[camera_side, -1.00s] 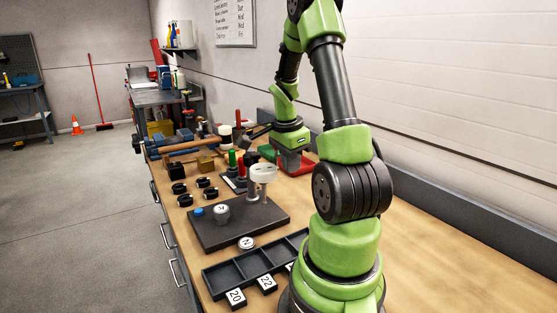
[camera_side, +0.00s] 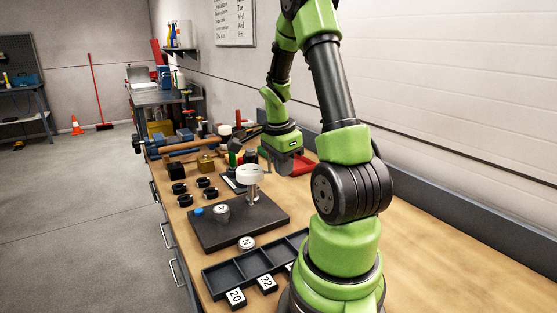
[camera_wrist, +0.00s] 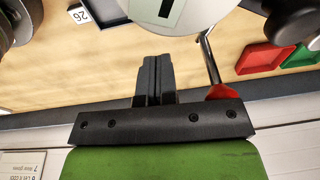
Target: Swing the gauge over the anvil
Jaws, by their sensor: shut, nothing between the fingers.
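The gauge, a white round head (camera_side: 249,174) on a metal post, stands at the back right of a dark base plate (camera_side: 243,227). It also shows at the top of the wrist view (camera_wrist: 166,12), with a small display. My gripper (camera_side: 267,167) is just behind and right of the gauge head. Its black fingers (camera_wrist: 155,62) are closed together and empty, close to the gauge's rim; contact is unclear. A silver rod with a red end (camera_wrist: 222,92) runs beside the fingers. A metal cylinder (camera_side: 222,213) and a blue disc (camera_side: 198,211) sit on the plate. Which part is the anvil is unclear.
Black rings (camera_side: 184,201) lie left. A red bin (camera_side: 303,164) is behind my gripper.

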